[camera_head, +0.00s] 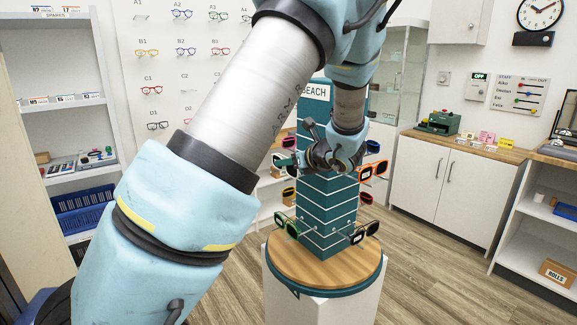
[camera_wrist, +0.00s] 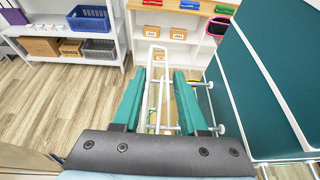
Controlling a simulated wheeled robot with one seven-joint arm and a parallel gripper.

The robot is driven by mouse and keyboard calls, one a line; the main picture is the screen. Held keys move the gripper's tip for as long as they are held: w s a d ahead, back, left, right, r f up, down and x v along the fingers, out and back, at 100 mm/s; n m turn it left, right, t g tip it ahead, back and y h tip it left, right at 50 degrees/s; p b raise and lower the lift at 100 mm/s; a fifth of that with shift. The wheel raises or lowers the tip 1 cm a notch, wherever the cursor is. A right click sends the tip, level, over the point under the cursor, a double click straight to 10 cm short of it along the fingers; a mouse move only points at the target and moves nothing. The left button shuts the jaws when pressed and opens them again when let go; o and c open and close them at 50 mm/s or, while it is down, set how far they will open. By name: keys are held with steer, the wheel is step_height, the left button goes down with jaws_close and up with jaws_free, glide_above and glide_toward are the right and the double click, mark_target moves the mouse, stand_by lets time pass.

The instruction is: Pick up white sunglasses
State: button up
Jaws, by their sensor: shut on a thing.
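The white sunglasses (camera_wrist: 150,62) show in the wrist view as a narrow white frame, seen nearly edge-on, between the teal fingers of my gripper (camera_wrist: 158,74). My gripper is shut on them. It is beside the teal display tower (camera_wrist: 277,95), whose white-tipped pegs reach toward the fingers; I cannot tell whether the frame still touches a peg. In the head view my gripper (camera_head: 334,160) is in front of the upper part of the tower (camera_head: 325,215), and the white sunglasses cannot be made out there.
Other sunglasses hang on the tower: orange ones (camera_head: 376,170) at right, green ones (camera_head: 286,226) and black ones (camera_head: 361,234) lower down. The tower stands on a round wooden top (camera_head: 300,268). Shelves with a blue basket (camera_wrist: 88,18) stand behind. Open floor (camera_head: 430,275) lies to the right.

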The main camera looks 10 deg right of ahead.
jaws_close()
